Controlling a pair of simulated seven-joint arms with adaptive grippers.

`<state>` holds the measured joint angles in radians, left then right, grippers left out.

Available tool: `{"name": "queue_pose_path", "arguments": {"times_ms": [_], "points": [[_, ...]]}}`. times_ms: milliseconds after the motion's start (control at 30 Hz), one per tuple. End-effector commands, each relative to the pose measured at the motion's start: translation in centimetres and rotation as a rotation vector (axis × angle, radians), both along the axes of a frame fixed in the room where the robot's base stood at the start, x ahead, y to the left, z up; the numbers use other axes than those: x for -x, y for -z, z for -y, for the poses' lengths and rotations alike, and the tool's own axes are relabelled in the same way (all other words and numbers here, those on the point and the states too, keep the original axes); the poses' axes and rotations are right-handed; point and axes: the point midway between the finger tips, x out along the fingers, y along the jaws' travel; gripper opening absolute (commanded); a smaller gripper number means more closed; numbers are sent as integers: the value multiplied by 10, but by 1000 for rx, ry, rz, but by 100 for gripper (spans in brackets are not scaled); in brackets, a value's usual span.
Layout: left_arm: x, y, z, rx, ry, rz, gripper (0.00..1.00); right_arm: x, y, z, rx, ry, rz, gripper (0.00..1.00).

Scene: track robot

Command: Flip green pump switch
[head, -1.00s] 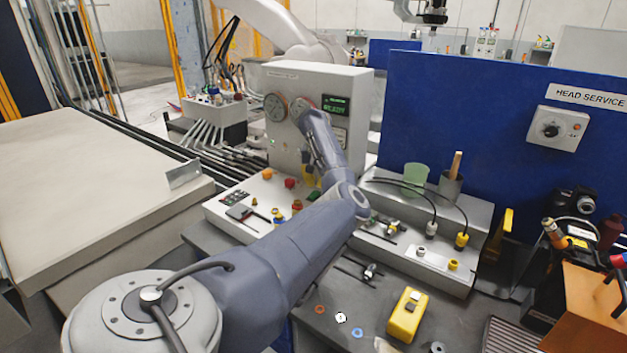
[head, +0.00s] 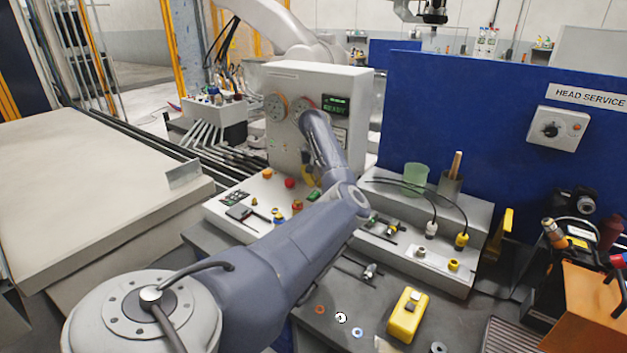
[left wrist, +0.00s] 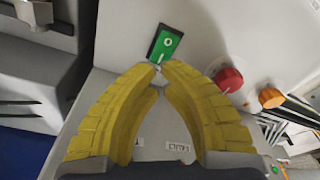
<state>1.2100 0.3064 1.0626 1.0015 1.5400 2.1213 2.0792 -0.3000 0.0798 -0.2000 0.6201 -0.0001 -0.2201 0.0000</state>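The green pump switch (left wrist: 172,47) is a green plate with a white round mark, on the light panel at the top middle of the left wrist view. In the head view the green switch (head: 313,195) shows small beside my forearm. My left gripper (left wrist: 159,70) has yellow curved fingers with their tips together just below the green plate; whether they touch its lever I cannot tell. Nothing shows between the fingers. In the head view the left gripper (head: 308,176) is mostly hidden behind my arm. My right gripper is not in view.
A red knob (left wrist: 229,80) and an orange knob (left wrist: 270,97) sit right of the switch. The grey control box (head: 345,82) with dials and a green display (head: 336,105) stands behind. A yellow box (head: 408,315) lies on the dark bench.

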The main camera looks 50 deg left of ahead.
Motion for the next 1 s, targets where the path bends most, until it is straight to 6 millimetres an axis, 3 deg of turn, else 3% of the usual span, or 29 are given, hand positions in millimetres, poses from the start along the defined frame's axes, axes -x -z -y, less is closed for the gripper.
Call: {"name": "queue_pose_path", "arguments": {"times_ms": [1000], "points": [[0,13,0,1,1,-1,0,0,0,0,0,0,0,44]]}}
